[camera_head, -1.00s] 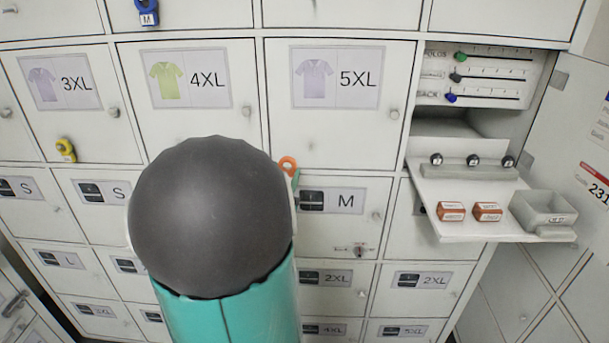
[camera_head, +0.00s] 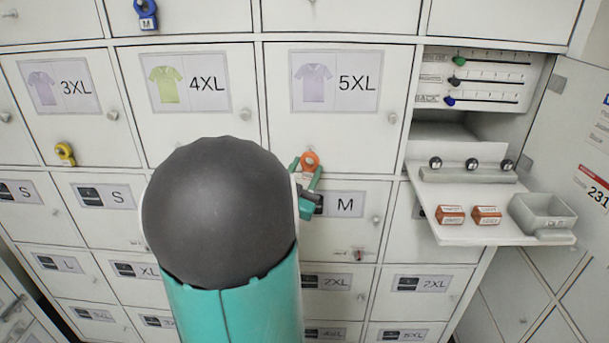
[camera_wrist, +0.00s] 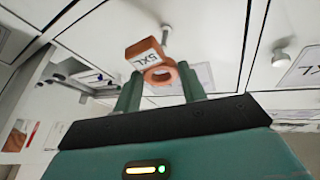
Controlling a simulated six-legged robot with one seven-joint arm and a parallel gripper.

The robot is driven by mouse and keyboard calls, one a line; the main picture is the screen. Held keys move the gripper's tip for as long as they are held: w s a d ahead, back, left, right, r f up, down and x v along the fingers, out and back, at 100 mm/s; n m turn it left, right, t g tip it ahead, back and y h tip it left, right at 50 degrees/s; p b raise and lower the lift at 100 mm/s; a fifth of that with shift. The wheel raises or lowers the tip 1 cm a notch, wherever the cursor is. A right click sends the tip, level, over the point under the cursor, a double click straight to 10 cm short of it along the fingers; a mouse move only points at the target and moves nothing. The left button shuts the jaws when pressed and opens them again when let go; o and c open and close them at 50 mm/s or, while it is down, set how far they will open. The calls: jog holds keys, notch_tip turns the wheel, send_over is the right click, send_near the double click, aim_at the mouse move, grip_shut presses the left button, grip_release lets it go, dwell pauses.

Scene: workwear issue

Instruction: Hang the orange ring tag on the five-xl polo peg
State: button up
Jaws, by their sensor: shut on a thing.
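The orange ring tag (camera_head: 310,161) is held between the fingertips of my gripper (camera_head: 306,174), in front of the lower part of the 5XL polo door. In the wrist view the tag (camera_wrist: 160,70) stands up from the green fingers (camera_wrist: 160,92), with its ring near the fingers and a white label reading 5XL. A pale peg also shows just beyond the tag in the wrist view (camera_wrist: 165,35); I cannot tell how far.
A yellow tag (camera_head: 65,153) hangs at the 3XL door and a blue tag (camera_head: 147,14) above 4XL. At right, a fold-down shelf (camera_head: 455,232) juts out with orange-brown boxes (camera_head: 486,215) and a grey bin (camera_head: 541,213). My dark arm link hides part of the lower doors.

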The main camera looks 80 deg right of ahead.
aim_at(306, 162)
jog(key=shift+w+d+f, duration=0.1)
jog(key=shift+w+d, duration=0.15)
jog(key=shift+d, duration=0.8)
jog(key=shift+w+d+f, duration=0.1)
jog(key=shift+w+d, duration=0.1)
jog(key=shift+d, duration=0.8)
jog(key=shift+w+d+f, duration=0.2)
jog(key=shift+d, duration=0.5)
jog(key=o, duration=1)
jog(key=shift+f, duration=0.1)
